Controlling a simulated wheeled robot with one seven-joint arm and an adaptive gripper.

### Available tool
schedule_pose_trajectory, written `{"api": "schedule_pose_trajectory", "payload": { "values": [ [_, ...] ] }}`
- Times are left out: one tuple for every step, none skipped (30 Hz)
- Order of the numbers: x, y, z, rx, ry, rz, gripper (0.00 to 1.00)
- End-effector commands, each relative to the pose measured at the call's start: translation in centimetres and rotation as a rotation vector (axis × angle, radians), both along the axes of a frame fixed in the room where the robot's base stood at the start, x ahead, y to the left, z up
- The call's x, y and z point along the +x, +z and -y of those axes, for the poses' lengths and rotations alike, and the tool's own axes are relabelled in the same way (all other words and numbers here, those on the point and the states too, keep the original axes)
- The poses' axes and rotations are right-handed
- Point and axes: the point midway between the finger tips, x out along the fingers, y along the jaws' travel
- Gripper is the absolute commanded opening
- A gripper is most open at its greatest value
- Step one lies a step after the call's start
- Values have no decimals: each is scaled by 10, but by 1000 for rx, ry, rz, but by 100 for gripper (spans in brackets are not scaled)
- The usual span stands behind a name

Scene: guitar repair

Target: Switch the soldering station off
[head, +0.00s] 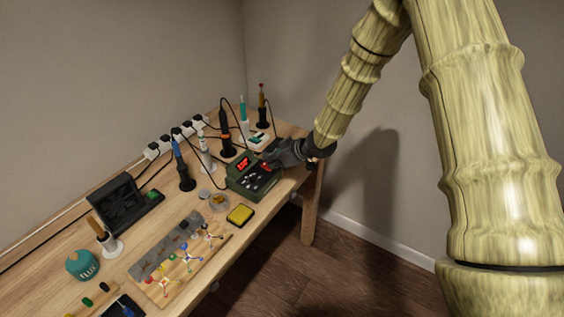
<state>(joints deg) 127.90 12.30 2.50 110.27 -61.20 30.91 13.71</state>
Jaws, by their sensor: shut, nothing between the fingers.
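The soldering station (239,183) is a dark green box with lit red displays and several small controls on its sloped face. It stands near the right end of the wooden workbench. My gripper (271,160) is shut and empty, with its fingertips at the upper right of the station's face, close to a red-lit part (266,168). I cannot tell whether the fingertips touch it. The gripper hides part of the station's right side. Whether a switch there is on or off is too small to tell.
A yellow sponge tray (240,214) lies in front. A flux pot (82,264) is at left. Plugs and cables run along the bench's back.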

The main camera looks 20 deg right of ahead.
Motion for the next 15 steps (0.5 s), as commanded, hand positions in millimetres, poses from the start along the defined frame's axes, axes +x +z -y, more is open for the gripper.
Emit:
{"api": "schedule_pose_trajectory", "payload": {
  "values": [
    [0, 1, 1, -6, -1, -4, 0],
    [0, 0, 1, -6, -1, -4, 0],
    [0, 0, 1, -6, 0, -5, 0],
    [0, 0, 1, -6, 0, -5, 0],
    [0, 0, 1, -6, 0, -5, 0],
    [0, 0, 1, -6, 0, -5, 0],
    [0, 0, 0, -6, 0, -5, 0],
    [0, 1, 0, -6, 0, -5, 0],
    [1, 1, 0, -6, 0, -5, 0],
    [1, 1, -1, -6, 0, -5, 0],
    [2, 2, -1, -6, -1, -6, 0],
    [2, 2, -2, -6, -1, -6, 0],
    [3, 3, -2, -6, -1, -6, 0],
    [4, 3, -3, -6, -1, -6, 0],
    [5, 4, -4, -6, -1, -6, 0]
  ]
}}
